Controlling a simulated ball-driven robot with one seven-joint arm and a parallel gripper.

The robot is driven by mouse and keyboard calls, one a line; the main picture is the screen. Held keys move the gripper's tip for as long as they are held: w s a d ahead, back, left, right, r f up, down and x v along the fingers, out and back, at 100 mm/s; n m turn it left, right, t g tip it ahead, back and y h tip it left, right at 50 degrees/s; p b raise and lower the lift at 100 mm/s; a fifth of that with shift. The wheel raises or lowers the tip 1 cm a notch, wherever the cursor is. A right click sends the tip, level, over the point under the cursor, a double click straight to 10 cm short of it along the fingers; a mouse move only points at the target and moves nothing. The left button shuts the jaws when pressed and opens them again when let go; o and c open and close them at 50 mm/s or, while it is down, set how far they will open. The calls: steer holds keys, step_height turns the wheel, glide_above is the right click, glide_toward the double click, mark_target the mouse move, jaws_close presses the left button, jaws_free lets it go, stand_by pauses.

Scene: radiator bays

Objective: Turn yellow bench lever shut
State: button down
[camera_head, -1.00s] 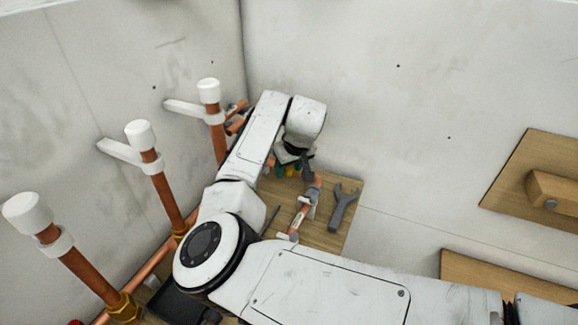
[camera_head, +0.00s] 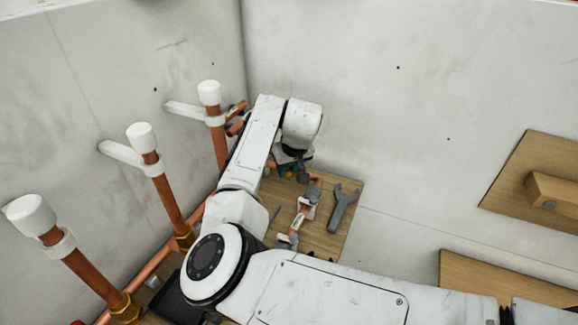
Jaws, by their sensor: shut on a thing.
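My gripper (camera_head: 301,173) is low over the wooden bench board in the corner, mostly hidden under my own wrist. Its dark fingers are shut at the small yellow bench lever (camera_head: 291,173), of which only a sliver of yellow shows. A bit of teal shows right beside it. How far the lever is turned cannot be made out. A copper pipe piece with grey fittings (camera_head: 303,210) runs along the board just in front of the gripper.
A grey wrench (camera_head: 343,207) lies on the wooden board (camera_head: 322,240) to the right. Copper pipes with white caps (camera_head: 141,138) stand along the left wall. Wooden panels (camera_head: 520,190) are at the right. Walls close the corner behind my arm.

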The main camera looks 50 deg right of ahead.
steer(key=shift+w+a+m, duration=0.1)
steer(key=shift+w+m, duration=0.1)
steer(key=shift+m, duration=0.2)
steer(key=c, duration=0.9)
jaws_free()
steer(key=v, duration=1)
steer(key=shift+s+a+r, duration=0.15)
steer(key=shift+a+r, duration=0.1)
steer(key=shift+r, duration=0.1)
